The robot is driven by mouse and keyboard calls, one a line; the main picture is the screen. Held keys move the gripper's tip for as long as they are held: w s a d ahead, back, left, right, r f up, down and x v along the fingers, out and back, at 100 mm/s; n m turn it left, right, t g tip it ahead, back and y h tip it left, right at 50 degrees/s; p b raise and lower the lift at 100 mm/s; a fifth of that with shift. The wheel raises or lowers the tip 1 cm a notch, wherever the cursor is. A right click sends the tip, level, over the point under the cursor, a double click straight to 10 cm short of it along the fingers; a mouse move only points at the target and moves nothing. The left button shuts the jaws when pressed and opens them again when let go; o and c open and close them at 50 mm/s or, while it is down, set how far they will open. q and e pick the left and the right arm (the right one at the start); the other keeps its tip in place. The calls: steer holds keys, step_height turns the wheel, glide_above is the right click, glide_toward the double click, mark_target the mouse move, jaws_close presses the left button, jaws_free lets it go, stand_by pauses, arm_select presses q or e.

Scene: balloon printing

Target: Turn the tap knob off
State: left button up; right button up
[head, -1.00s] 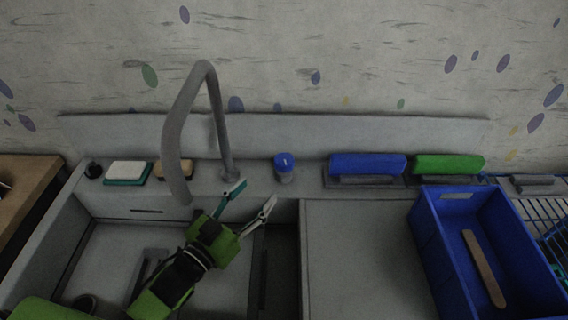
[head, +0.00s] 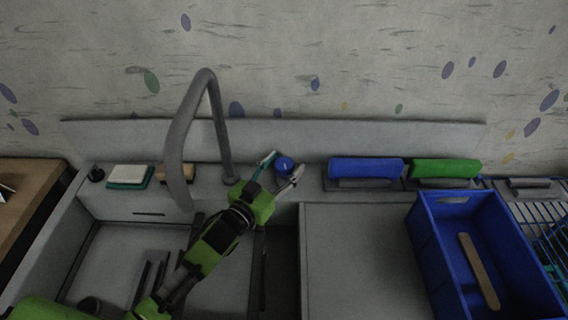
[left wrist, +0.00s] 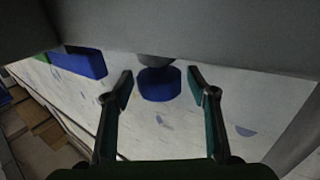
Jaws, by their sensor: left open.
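The tap knob is a blue cap (head: 284,163) on a short grey base at the back ledge of the sink, to the right of the grey curved tap (head: 176,130). My left gripper (head: 281,170) is open, with one finger to the left of the knob and the other to its right in the head view. In the left wrist view the blue knob (left wrist: 159,84) lies between and beyond the two open fingertips of the gripper (left wrist: 163,82), with gaps on both sides. Contact is not visible. My right gripper is not in view.
A blue block (head: 366,168) and a green block (head: 444,172) sit on the ledge to the right. A blue crate (head: 427,231) with a wooden stick (head: 479,270) stands at the right. A teal-and-white sponge (head: 129,176) lies at the left. The grey counter (head: 350,260) is clear.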

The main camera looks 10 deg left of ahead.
arm_select(q)
steer(key=shift+w+d, duration=0.1)
steer(key=shift+w, duration=0.1)
steer(key=c, duration=1.1)
steer(key=shift+r+m+h, duration=0.1)
steer(key=shift+m+h, duration=0.2)
steer(key=shift+h, duration=0.1)
steer(key=shift+m+g+h, duration=0.5)
steer(key=shift+g+h, duration=0.1)
steer(key=shift+h, duration=0.1)
steer(key=shift+m+g+h, duration=0.4)
steer(key=shift+m+h, duration=0.2)
steer(key=shift+h, duration=0.2)
